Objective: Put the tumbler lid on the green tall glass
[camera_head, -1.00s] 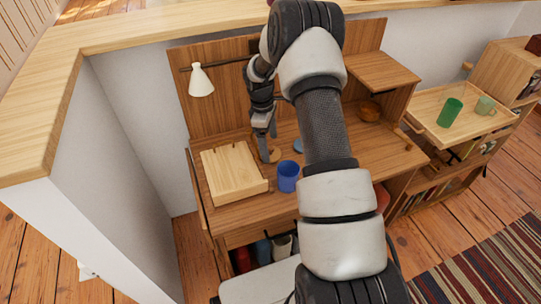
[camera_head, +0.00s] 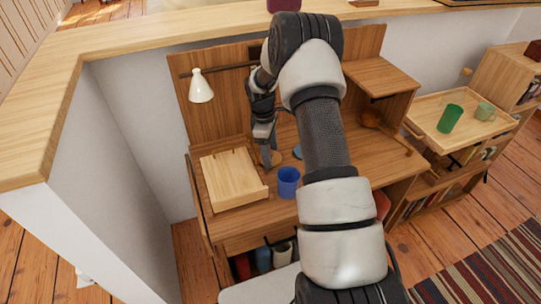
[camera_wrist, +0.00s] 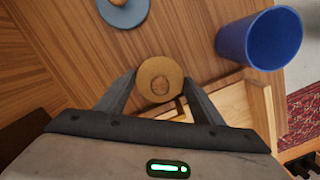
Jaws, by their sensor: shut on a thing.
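The tumbler lid (camera_wrist: 160,82) is a round tan disc with a small knob. In the wrist view it sits between the two fingertips of my gripper (camera_wrist: 157,85), which is shut on it. In the head view my gripper (camera_head: 266,158) is low over the desk, with part of the tan lid (camera_head: 277,157) showing beside the fingers. Whether the lid still touches the desk is unclear.
A blue cup (camera_head: 288,183) stands close to my gripper; it also shows in the wrist view (camera_wrist: 260,40). A blue disc with a tan knob (camera_wrist: 130,14) lies nearby. A wooden board (camera_head: 230,178) is left. A white lamp (camera_head: 201,87) hangs behind.

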